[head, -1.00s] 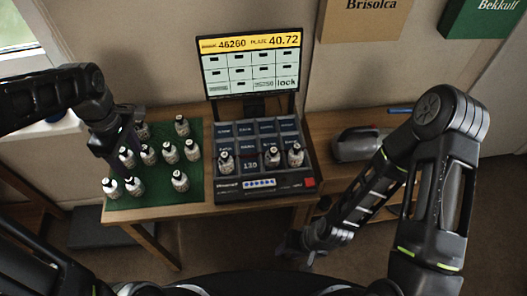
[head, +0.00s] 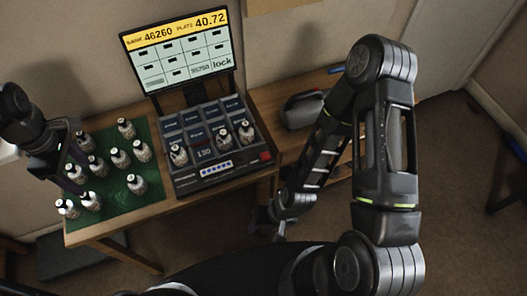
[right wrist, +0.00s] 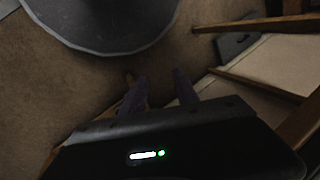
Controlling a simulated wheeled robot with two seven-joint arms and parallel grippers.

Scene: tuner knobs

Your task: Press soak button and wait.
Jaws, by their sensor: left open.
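The dark console (head: 215,175) stands on the wooden table, with a grid of labelled compartments and several bottles in its front row. I cannot read which control is the soak button. My left gripper (head: 68,168) is open over the left part of the green mat, close to bottles and away from the console. My right gripper (head: 268,222) hangs low in front of the table, below the console. In the right wrist view its fingers (right wrist: 158,88) are apart, with nothing between them.
A screen (head: 178,50) behind the console reads 46260, 40.72 and "lock". Several white-capped bottles (head: 120,158) stand on the green mat (head: 125,205). A grey rounded device (head: 302,110) and a blue object (head: 335,70) are right of the console. Floor lies beyond the table.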

